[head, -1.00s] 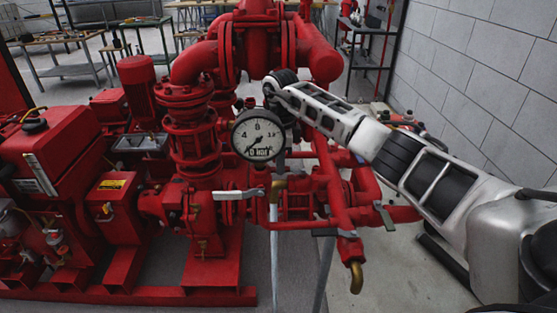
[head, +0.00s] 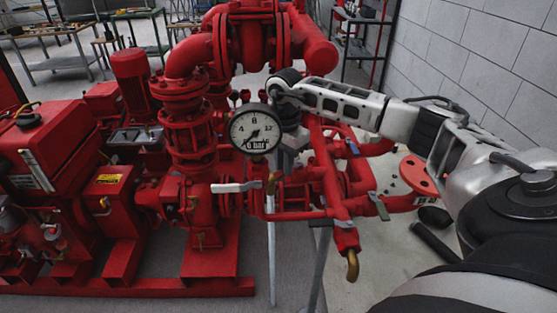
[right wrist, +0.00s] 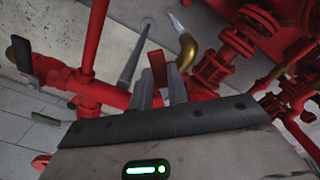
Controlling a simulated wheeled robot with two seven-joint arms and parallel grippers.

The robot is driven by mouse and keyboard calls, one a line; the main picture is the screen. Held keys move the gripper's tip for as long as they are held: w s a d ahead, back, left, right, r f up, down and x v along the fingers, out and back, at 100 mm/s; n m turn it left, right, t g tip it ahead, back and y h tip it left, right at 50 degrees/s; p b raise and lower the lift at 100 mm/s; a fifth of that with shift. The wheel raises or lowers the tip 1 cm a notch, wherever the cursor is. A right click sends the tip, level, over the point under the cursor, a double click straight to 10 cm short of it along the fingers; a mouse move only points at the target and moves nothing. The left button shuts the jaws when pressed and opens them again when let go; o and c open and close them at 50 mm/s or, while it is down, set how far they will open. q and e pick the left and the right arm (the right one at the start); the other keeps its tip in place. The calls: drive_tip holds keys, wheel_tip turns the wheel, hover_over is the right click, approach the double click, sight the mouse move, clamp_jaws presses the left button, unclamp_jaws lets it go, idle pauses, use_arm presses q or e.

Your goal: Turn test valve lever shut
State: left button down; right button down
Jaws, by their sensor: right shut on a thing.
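My right gripper (right wrist: 160,88) points down at the pump's pipework, its two grey fingers close together around a red lever-like piece (right wrist: 157,66). In the head view my right gripper (head: 287,160) is partly hidden behind the pressure gauge (head: 255,131), and what it holds cannot be made out there. A pale lever (head: 237,187) lies roughly level on the red pipe to the left of a brass elbow (head: 271,184). In the right wrist view the brass elbow (right wrist: 187,48) is just beyond the fingers. My left gripper is out of view.
A grey lever (head: 379,206) sits on the right-hand pipe, near a red flange (head: 418,176). A brass outlet (head: 352,265) hangs low at the front. A block wall (head: 470,65) stands at the right; workbenches (head: 75,40) stand at the back.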

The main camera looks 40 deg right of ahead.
drive_tip(key=shift+s+n, duration=0.5)
drive_tip(key=shift+n, duration=0.4)
drive_tip(key=c, duration=1.3)
unclamp_jaws()
drive_tip(key=shift+c, duration=0.2)
drive_tip(key=shift+d, duration=0.1)
wheel_tip(320, 180, up, 16)
